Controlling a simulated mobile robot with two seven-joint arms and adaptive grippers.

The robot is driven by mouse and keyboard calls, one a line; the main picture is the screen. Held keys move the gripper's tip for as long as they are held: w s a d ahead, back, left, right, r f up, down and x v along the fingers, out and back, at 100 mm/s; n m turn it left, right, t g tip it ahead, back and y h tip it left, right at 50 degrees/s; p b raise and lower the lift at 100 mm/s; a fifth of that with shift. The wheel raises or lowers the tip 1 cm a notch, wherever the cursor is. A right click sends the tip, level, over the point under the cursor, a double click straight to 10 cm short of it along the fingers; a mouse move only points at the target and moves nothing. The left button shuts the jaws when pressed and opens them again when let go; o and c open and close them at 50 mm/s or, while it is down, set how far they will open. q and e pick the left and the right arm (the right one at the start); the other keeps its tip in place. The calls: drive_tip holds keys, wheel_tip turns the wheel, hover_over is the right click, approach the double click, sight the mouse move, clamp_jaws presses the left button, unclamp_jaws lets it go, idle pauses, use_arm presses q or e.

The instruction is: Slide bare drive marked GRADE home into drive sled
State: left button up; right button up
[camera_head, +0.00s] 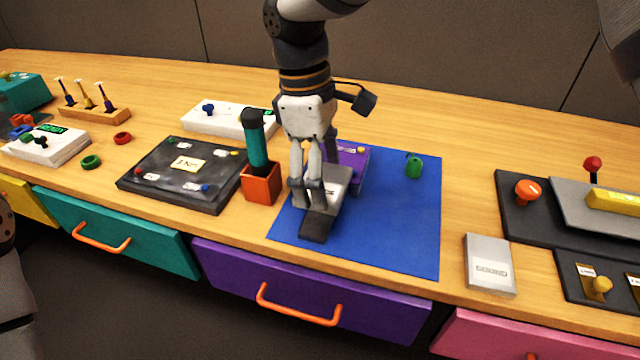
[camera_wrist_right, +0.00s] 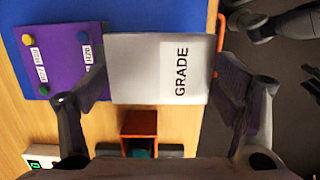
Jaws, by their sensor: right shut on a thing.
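The bare drive marked GRADE (camera_wrist_right: 140,68) is a flat grey slab with a white label. My right gripper (camera_head: 316,205) is shut on it, with one dark finger on each side in the right wrist view (camera_wrist_right: 155,95). The purple block (camera_wrist_right: 65,62), with coloured knobs and small labels, appears to be the drive sled; it also shows behind the gripper in the head view (camera_head: 354,163). The drive's far end meets or overlaps the purple block's near edge; I cannot tell how deep it sits. The sled's opening is hidden. My left gripper is not in view.
A blue mat (camera_head: 405,225) lies under the work, with a small green object (camera_head: 413,168) on it. An orange holder (camera_head: 262,188) with a dark teal handle stands close left. A grey SOUND drive (camera_head: 489,264) lies to the right. Dark panels flank both sides.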

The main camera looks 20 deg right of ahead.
drive_tip(key=shift+w+a+f, duration=0.1)
drive_tip(key=shift+w+a, duration=0.05)
drive_tip(key=shift+w, duration=0.4)
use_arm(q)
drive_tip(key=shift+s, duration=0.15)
use_arm(e)
drive_tip(key=shift+s, duration=0.1)
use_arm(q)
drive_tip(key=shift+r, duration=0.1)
use_arm(e)
drive_tip(key=shift+f, duration=2.7)
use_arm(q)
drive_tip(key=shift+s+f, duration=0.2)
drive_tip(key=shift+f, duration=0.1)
use_arm(e)
drive_tip(key=shift+f, duration=0.1)
drive_tip(key=shift+f, duration=0.1)
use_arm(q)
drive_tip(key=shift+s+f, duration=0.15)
use_arm(e)
drive_tip(key=shift+w+d, duration=0.5)
drive_tip(key=shift+w, duration=0.15)
drive_tip(key=o, duration=1)
drive_tip(key=shift+c, duration=0.2)
